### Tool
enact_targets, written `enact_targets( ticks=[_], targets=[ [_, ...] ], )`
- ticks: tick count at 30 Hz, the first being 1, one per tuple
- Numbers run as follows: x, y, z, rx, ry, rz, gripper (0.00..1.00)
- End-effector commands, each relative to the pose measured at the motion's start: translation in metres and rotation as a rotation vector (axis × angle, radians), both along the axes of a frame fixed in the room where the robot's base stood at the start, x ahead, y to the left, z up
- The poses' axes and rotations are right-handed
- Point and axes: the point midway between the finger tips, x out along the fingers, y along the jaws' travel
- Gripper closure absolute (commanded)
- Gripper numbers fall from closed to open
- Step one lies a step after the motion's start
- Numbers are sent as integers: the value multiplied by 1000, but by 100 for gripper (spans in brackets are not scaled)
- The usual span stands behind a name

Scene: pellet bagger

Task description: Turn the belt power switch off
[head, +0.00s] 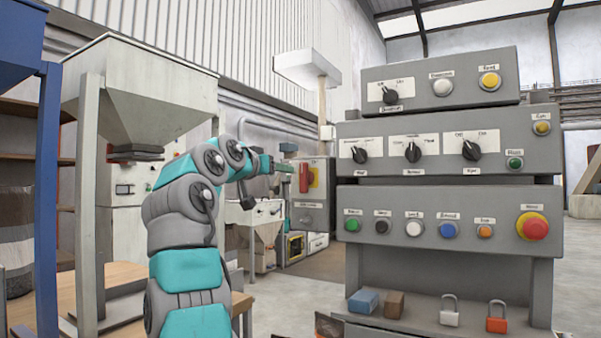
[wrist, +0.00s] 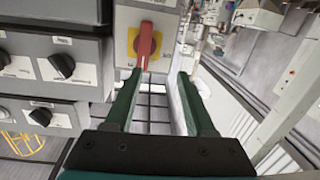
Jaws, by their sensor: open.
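A red rotary handle (head: 304,178) on a yellow plate (head: 314,177) sits on the front of a grey box (head: 318,216) beyond the large panel. The handle (wrist: 147,40) also shows in the wrist view, lying along the picture's vertical. I cannot read its label, so I cannot tell if it is the belt power switch. My gripper (wrist: 157,76) is open, with its two green fingers apart and nothing between them. The left fingertip is close to the lower end of the handle; I cannot tell whether they touch. In the head view my gripper (head: 278,165) is just left of the handle.
A large grey panel (head: 447,252) at the right carries black knobs, coloured buttons and a red emergency button (head: 532,226). Padlocks (head: 497,317) and small blocks (head: 363,301) lie on its ledge. A pale hopper (head: 140,92) stands left of my arm.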

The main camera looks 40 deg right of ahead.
Motion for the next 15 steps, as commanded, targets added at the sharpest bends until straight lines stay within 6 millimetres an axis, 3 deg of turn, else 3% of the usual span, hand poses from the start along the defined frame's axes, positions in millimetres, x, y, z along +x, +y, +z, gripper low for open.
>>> enact_targets(
  ticks=[7, 15],
  targets=[
    [-20, -10, 8, -17, -85, -64, 45],
    [-8, -41, 11, -19, -83, -67, 45]
  ],
)
